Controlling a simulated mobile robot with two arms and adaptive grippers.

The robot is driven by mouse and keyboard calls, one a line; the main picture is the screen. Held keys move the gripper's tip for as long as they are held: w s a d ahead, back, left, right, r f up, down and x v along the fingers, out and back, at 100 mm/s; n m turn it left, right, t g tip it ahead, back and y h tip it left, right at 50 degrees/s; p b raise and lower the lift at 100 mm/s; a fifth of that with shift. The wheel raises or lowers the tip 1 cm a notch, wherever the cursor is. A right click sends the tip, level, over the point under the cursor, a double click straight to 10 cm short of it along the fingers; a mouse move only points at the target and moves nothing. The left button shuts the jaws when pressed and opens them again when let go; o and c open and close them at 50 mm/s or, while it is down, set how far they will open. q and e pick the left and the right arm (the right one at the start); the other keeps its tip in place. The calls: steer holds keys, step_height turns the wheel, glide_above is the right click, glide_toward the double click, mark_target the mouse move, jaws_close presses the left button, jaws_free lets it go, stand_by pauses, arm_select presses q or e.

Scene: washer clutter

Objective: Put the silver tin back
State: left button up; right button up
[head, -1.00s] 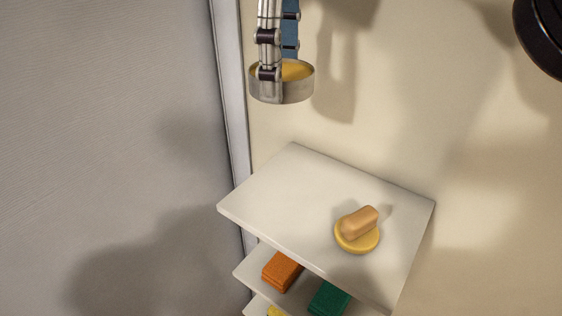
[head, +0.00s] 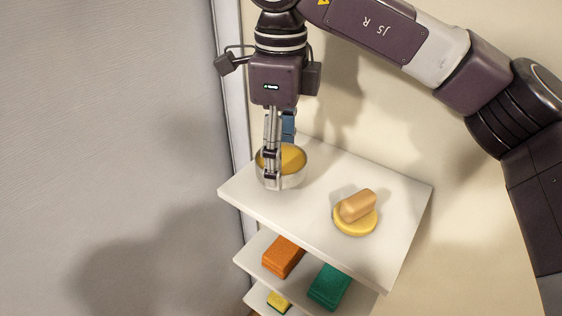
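The silver tin (head: 294,178) is a short round tin, yellow inside. In the head view it is at the far left part of the white top shelf (head: 240,196). My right gripper (head: 279,160) points down and is shut on the tin, with one finger in front of its near wall. The other finger is partly hidden. The tin is upright, at or just above the shelf surface; I cannot tell if it touches. My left gripper is not in view.
A yellow round dish (head: 353,224) with a tan bar (head: 356,205) on it sits to the right on the top shelf. Lower shelves hold an orange block (head: 283,257), a green block (head: 329,287) and a small yellow sponge (head: 278,301). A grey panel (head: 110,140) stands at left.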

step_height(320, 180, down, 2)
steer(key=shift+w+f+p, duration=0.1)
steer(key=shift+w+p, duration=0.05)
steer(key=shift+p, duration=0.15)
steer(key=shift+f+b, duration=0.3)
steer(key=o, duration=1.6)
steer(key=shift+c, duration=0.2)
steer(key=shift+r+p, duration=0.25)
steer(key=shift+p, duration=0.05)
steer(key=shift+r+b, duration=0.25)
steer(key=shift+b, duration=0.05)
step_height(320, 180, up, 5)
steer(key=shift+r+b, duration=0.2)
steer(key=shift+b, duration=0.8)
step_height(320, 180, up, 6)
